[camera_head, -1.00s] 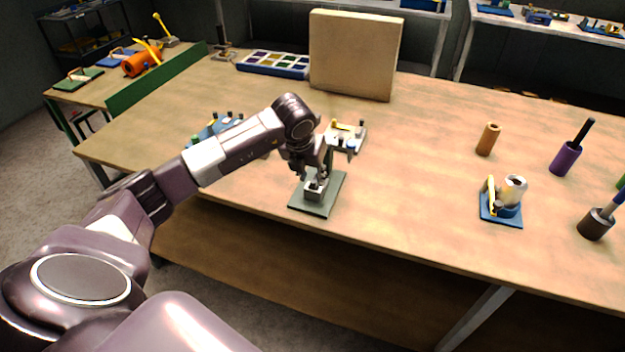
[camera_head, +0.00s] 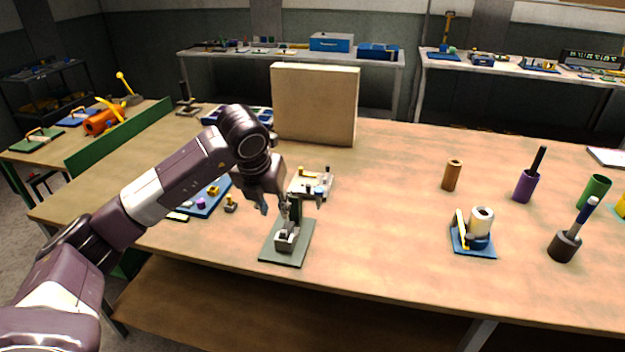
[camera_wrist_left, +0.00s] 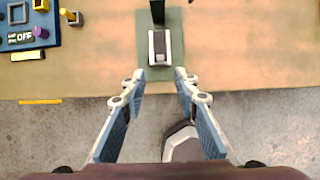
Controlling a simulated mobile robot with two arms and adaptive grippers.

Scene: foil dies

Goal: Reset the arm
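My left gripper (camera_head: 272,207) hangs over the front of the workbench, just left of a small press-like stand. In the left wrist view my left gripper (camera_wrist_left: 160,86) has its two blue-padded fingers spread, with nothing between them. The stand has a grey-green base plate (camera_head: 272,253) and a metal block (camera_head: 287,237). The block also shows in the left wrist view (camera_wrist_left: 160,47), beyond the fingertips and apart from them. The stand's upright is partly hidden behind the gripper in the head view. My right gripper is not in view.
A blue board (camera_head: 207,203) lies left of the gripper, partly hidden by my arm. A small fixture (camera_head: 313,184) stands behind the stand, and a beige panel (camera_head: 315,104) behind that. A blue-based holder (camera_head: 475,240) and several cups stand right. The bench between is clear.

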